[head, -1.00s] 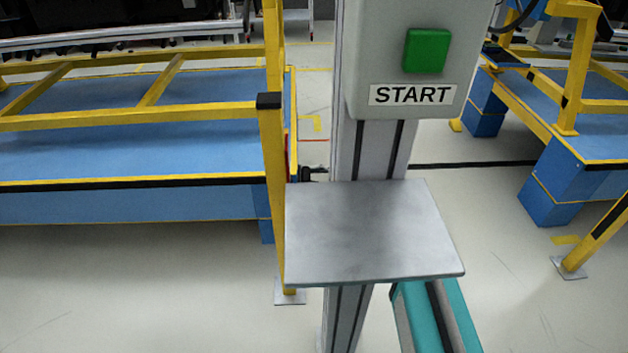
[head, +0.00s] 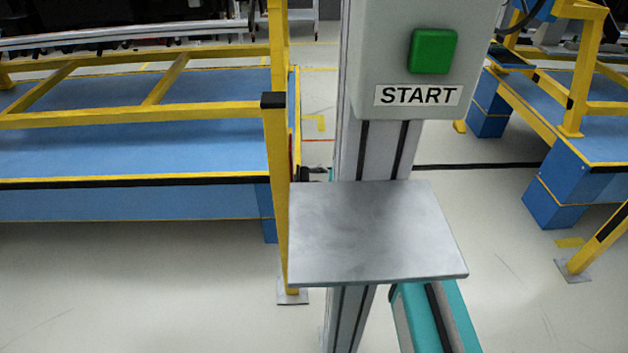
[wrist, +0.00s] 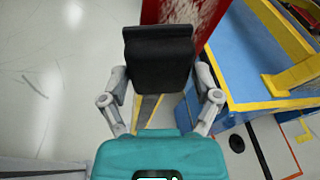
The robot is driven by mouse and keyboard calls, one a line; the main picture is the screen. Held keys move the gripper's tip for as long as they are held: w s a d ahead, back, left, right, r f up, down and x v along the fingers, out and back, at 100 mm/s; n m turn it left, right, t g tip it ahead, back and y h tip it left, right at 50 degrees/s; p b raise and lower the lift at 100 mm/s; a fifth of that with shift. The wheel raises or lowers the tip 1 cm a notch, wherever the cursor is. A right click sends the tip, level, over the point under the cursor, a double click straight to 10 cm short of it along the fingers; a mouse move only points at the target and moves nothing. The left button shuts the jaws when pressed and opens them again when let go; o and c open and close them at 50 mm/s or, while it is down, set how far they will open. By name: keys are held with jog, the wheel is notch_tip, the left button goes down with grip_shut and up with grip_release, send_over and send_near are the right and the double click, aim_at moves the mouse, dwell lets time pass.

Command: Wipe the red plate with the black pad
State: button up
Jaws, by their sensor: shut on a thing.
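The black pad (wrist: 158,62) is held between the two fingers of my gripper (wrist: 160,80) in the wrist view. The fingers are closed on its left and right sides. The red plate (wrist: 196,14) is at the top of the wrist view, behind the pad's far end, with whitish smears on its face. The pad hides part of it, and I cannot tell whether pad and plate touch. In the head view only a thin red sliver (head: 291,150) shows beside the yellow post; the column and shelf hide most of that area.
A grey column carries a box with a green START button (head: 433,51) and a bare metal shelf (head: 375,232). A yellow post (head: 275,200) stands to its left. Blue platforms with yellow rails lie left (head: 130,150) and right. Open floor (head: 130,290) is at lower left.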

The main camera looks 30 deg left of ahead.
aim_at(306, 165)
jog(key=shift+s+a, duration=0.1)
jog(key=shift+a, duration=0.1)
dwell(0.3)
jog(key=shift+w+a, duration=0.5)
jog(key=shift+w, duration=0.4)
jog(key=shift+w+a, duration=0.45)
jog(key=shift+w, duration=0.45)
jog(key=shift+r, duration=0.15)
jog(key=shift+s+a+r+p, duration=0.1)
jog(key=shift+r+p, duration=0.6)
jog(key=shift+p, duration=0.15)
jog(key=shift+s, duration=0.1)
jog(key=shift+s+d, duration=0.55)
jog(key=shift+s, duration=0.3)
jog(key=shift+s+d, duration=0.5)
jog(key=shift+s, duration=0.3)
